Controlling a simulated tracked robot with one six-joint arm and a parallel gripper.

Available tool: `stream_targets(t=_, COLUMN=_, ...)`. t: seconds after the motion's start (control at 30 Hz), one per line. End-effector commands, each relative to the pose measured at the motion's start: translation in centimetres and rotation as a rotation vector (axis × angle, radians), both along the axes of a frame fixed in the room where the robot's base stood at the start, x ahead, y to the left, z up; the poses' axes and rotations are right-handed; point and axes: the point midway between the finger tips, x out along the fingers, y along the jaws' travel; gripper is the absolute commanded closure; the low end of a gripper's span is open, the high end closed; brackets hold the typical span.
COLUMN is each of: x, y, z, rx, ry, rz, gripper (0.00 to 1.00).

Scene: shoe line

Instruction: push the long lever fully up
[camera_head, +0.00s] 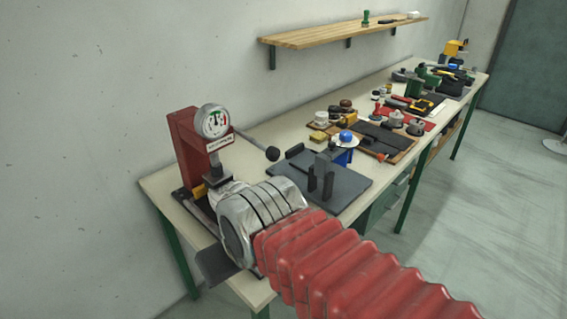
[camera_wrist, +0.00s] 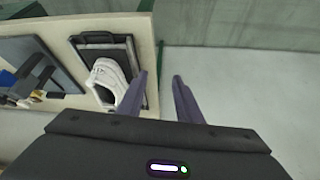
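A red press (camera_head: 188,150) with a round gauge (camera_head: 212,121) stands at the near left end of the bench. Its long lever (camera_head: 253,143) sticks out to the right from the press head and slopes down slightly to a black ball knob (camera_head: 272,153). In the head view my gripper (camera_head: 215,266) is mostly hidden behind my wrist, low at the bench's near end, apart from the lever. In the wrist view my gripper (camera_wrist: 160,75) has two fingers apart with nothing between them. The lever does not show clearly there.
A dark grey plate with upright blocks (camera_head: 345,186) lies right of the press. Tools and parts crowd the bench (camera_head: 262,176) farther back. Floor is clear beyond the edge.

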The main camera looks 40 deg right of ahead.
Motion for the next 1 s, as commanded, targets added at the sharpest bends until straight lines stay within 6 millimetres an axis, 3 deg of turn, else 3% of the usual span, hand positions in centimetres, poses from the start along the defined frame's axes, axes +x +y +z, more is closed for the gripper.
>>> stream_targets(t=0.43, x=0.0, y=-6.2, z=-3.9, rx=0.029, ry=0.137, rz=-0.228, gripper=1.0)
stream_targets(t=0.7, x=-0.6, y=-9.1, z=-6.9, rx=0.135, ry=0.241, rz=-0.4, gripper=1.0)
stream_targets(t=1.0, x=-1.6, y=-10.9, z=-10.1, rx=0.329, ry=0.357, rz=-0.607, gripper=1.0)
